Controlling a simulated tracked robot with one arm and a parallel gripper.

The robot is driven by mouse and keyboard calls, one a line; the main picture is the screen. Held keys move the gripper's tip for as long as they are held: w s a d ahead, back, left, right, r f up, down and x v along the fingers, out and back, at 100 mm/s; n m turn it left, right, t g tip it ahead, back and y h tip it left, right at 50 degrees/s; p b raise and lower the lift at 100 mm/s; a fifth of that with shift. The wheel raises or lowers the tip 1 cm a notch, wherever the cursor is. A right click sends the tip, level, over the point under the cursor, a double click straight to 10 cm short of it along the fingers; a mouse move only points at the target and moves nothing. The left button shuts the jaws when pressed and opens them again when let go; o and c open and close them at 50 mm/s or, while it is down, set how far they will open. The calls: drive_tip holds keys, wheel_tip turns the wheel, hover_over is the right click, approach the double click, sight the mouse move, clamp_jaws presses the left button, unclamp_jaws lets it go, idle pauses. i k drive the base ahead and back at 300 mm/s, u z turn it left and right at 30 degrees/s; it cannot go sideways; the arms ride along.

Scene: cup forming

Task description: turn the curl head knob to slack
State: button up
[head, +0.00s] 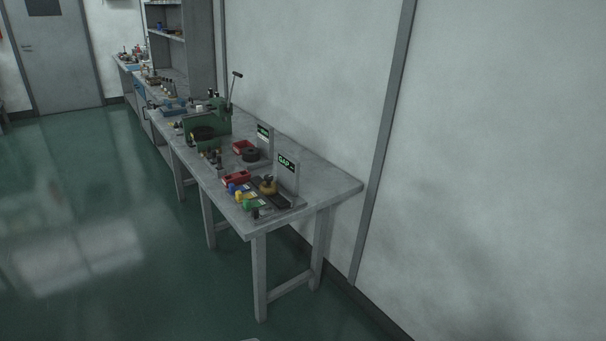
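A green bench machine (207,124) with a raised lever (234,88) stands on the long grey workbench (335,184), in the middle distance. Small dark and light parts sit around its front, too small to tell apart. I cannot make out which part is the curl head knob or how it is turned. My gripper is not in view; only a pale sliver shows at the bottom edge, and I cannot tell what it is.
A grey shelf unit (200,48) stands farther back. The green floor (90,215) left of the bench is clear; a wall (480,150) bounds the right.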

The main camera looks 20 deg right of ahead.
sight(268, 178)
drive_tip(key=z, duration=0.05)
drive_tip(key=i, duration=2.5)
drive_tip(key=z, duration=0.4)
